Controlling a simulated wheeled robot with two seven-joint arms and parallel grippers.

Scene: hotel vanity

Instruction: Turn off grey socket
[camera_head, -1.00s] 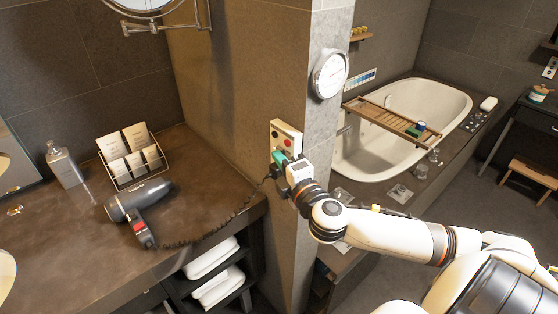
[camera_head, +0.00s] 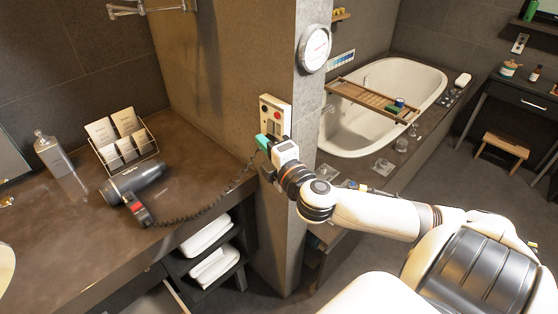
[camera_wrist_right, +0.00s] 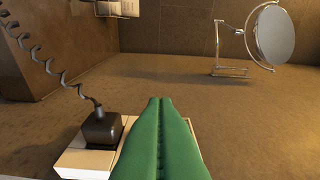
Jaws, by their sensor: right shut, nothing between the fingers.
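A pale socket panel (camera_head: 275,101) with red and dark parts is fixed to the side wall above the counter's right end. Its lower part is hidden behind my right gripper (camera_head: 261,142), so I cannot make out a grey socket or its switch state. In the right wrist view, the green fingers (camera_wrist_right: 160,100) are pressed together and empty in front of the panel (camera_wrist_right: 85,160). A black plug (camera_wrist_right: 102,128) with a coiled cord sits in the panel just left of the fingers. Contact between fingers and panel cannot be told. My left gripper is not in view.
A hair dryer (camera_head: 135,182) lies on the brown counter (camera_head: 195,188), its coiled cord (camera_head: 205,212) running toward the panel. A card rack (camera_head: 125,143) and bottle (camera_head: 54,155) stand behind it. A round wall clock (camera_head: 314,48) hangs above right. A bathtub (camera_head: 420,80) lies beyond.

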